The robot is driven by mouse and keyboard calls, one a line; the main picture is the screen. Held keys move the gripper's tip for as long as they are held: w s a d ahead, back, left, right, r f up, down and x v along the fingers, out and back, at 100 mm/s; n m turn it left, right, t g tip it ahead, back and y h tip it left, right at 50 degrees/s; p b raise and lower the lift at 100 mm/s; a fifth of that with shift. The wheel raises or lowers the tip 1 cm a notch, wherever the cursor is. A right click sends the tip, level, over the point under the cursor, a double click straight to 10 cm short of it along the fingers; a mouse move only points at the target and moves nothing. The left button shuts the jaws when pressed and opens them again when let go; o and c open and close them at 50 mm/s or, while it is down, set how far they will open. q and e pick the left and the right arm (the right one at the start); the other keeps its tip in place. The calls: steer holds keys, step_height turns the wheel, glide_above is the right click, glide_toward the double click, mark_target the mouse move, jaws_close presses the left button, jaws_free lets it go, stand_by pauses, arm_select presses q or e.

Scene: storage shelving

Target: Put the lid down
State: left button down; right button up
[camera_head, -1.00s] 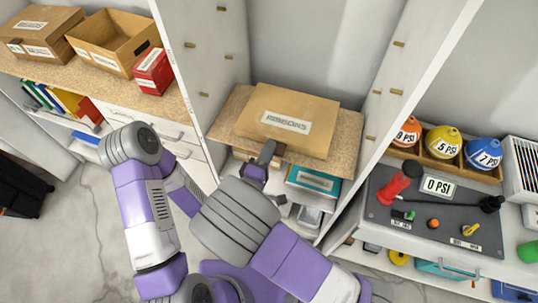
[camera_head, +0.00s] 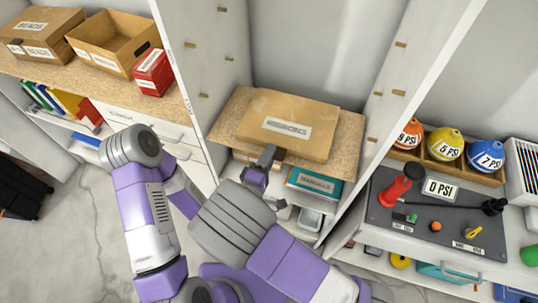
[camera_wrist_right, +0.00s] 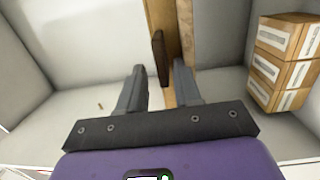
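The lid (camera_head: 300,108) is a flat brown cardboard piece with a white label. In the head view it lies on a wooden shelf board (camera_head: 348,150) in the middle bay, tilted slightly if at all. My right gripper (camera_head: 270,157) is at its front edge. In the right wrist view the right gripper's fingers (camera_wrist_right: 160,78) stand apart, with a dark brown piece (camera_wrist_right: 160,55) between them and visible gaps beside it. Whether a finger touches the lid cannot be told. My left arm comes in at the lower left; its gripper is not visible.
White uprights flank the bay. A teal box (camera_head: 314,183) sits below the board. At the right are a control panel (camera_head: 425,215) and pressure balls (camera_head: 445,144). At the left are an open cardboard box (camera_head: 112,45) and a red box (camera_head: 153,72).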

steer(key=p+v, duration=0.1)
steer(key=v, duration=0.6)
steer(key=shift+s+p, duration=0.25)
steer(key=shift+p, duration=0.05)
steer(key=shift+a, duration=0.1)
